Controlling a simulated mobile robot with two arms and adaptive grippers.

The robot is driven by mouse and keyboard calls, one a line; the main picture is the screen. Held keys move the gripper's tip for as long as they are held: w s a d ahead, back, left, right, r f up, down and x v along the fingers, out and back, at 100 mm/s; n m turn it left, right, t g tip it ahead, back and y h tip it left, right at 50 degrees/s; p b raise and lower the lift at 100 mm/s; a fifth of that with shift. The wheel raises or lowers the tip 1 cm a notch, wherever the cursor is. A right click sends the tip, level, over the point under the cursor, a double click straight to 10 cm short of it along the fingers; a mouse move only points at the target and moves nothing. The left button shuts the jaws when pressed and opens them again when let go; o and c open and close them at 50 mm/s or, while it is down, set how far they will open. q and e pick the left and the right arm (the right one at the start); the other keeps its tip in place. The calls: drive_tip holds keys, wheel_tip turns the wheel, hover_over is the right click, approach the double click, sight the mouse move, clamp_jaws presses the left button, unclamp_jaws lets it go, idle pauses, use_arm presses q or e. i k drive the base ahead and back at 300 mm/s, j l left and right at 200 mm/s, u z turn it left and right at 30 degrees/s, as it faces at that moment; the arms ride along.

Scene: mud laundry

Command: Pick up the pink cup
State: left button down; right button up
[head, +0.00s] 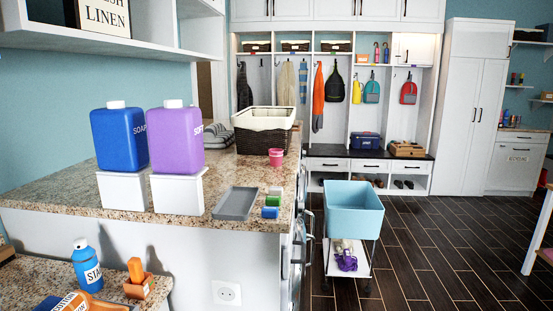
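The small pink cup (276,157) stands upright on the granite counter (120,201), close to the counter's right edge. It is just in front of the dark wicker basket with a white liner (264,131). Nothing covers the cup in the head view. Neither of my grippers shows in this view.
Blue (119,139) and purple (175,138) jugs stand on white blocks on the counter. A light-blue bin cart (353,212) stands right of the counter; dark floor beyond is open.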

sight(275, 154)
drive_tip(key=i+l+u, duration=0.1)
drive_tip(key=u, duration=0.2)
drive_tip(key=l+u, duration=0.25)
drive_tip(key=i+l+u, duration=0.15)
drive_tip(key=l, duration=0.6)
drive_tip(key=i+l+u, duration=0.15)
drive_tip(key=l, duration=0.6)
drive_tip(key=i+l+u, duration=0.15)
drive_tip(key=l, duration=0.6)
drive_tip(key=i+l+u, duration=0.15)
drive_tip(key=l, duration=0.65)
